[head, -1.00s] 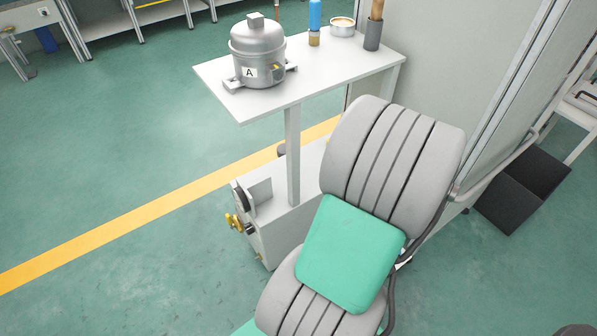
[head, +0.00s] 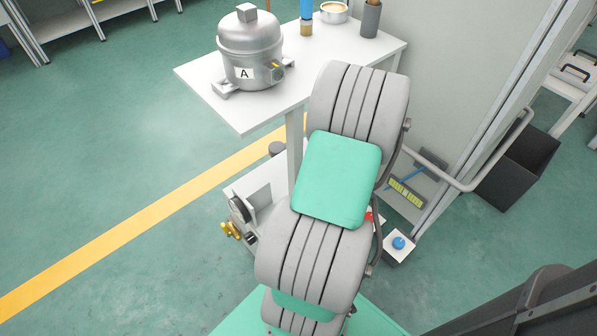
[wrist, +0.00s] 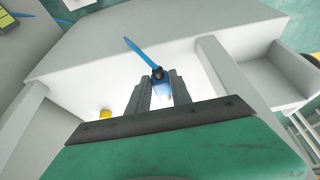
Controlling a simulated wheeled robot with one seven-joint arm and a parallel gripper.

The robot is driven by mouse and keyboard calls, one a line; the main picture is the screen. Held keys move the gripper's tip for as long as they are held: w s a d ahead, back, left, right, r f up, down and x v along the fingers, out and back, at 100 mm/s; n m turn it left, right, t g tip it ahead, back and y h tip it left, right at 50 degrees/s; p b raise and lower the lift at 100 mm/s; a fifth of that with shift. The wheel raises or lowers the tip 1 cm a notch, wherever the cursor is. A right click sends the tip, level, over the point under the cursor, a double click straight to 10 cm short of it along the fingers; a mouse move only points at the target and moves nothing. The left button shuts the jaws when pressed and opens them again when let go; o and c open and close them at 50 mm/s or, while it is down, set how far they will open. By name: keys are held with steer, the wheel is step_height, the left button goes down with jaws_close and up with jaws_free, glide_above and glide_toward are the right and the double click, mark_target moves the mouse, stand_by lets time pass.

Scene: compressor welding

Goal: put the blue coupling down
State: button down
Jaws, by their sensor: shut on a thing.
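In the wrist view my gripper (wrist: 160,82) is shut on a small blue piece with a dark ring, the blue coupling (wrist: 160,91). A thin blue rod or tube (wrist: 138,54) runs from about the fingertips up and to the left. I cannot tell whether it belongs to the coupling. A bright white surface lies beyond the fingers, and the gap between it and the coupling cannot be judged. In the head view my own arm covers the gripper and coupling.
A dark bin (head: 515,165) stands at right.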

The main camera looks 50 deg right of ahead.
steer(key=w, duration=0.5)
steer(key=w+d+b, duration=0.1)
steer(key=w, duration=0.1)
steer(key=shift+w, duration=0.25)
steer(key=shift+w+f, duration=0.2)
steer(key=shift+f+b, duration=0.85)
steer(key=shift+f, duration=0.8)
steer(key=c, duration=1.2)
jaws_free()
steer(key=shift+o, duration=0.2)
steer(key=p+v, duration=0.3)
steer(key=v, duration=0.9)
steer(key=shift+a+r+p, duration=0.15)
steer(key=shift+p, duration=0.2)
